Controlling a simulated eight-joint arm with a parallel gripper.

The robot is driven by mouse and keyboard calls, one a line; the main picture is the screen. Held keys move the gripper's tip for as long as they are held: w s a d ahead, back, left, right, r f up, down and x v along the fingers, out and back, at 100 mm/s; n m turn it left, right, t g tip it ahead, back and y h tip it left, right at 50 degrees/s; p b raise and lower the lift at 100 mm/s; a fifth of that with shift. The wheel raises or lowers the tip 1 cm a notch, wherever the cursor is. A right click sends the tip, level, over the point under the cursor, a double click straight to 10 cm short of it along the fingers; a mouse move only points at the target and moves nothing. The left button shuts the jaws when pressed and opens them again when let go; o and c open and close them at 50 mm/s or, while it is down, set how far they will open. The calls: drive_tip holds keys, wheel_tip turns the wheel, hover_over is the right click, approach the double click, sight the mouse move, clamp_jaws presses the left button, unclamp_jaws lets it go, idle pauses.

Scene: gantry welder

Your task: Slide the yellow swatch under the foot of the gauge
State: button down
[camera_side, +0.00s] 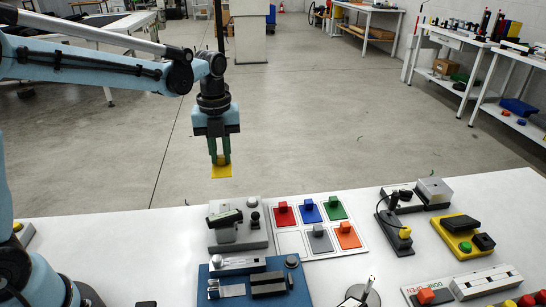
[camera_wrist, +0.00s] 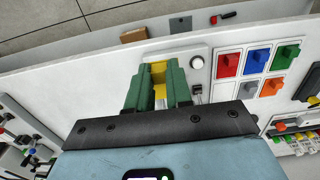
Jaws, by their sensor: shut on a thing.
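My gripper (camera_side: 220,160) has its green fingers shut on the yellow swatch (camera_side: 221,171) by its small block. The swatch hangs in the air beyond the bench's back edge in the side view. In the wrist view the yellow block (camera_wrist: 159,80) shows between the fingers (camera_wrist: 158,88), which hide part of it. I cannot tell for sure which device is the gauge. A grey device (camera_side: 255,239) with a tilted dark part and a knob stands on the bench below and right of the swatch. Its foot is not clear.
A white swatch board (camera_side: 335,248) holds red (camera_side: 285,213), blue, green, grey and orange swatches; one place is bare. A blue-based fixture (camera_side: 300,281) stands in front. A cabled device (camera_side: 393,228) and a yellow-based one (camera_side: 463,235) stand to the right. Bare bench (camera_side: 140,240) lies left.

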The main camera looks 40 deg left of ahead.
wheel_tip(320, 180, down, 8)
idle(1.0)
drive_tip(key=shift+s+d+f, duration=0.15)
drive_tip(key=shift+s+d, duration=2)
drive_tip(key=shift+d, duration=0.05)
idle(1.8)
drive_tip(key=c, duration=0.9)
unclamp_jaws()
drive_tip(key=shift+c, duration=0.2)
wheel_tip(320, 180, up, 12)
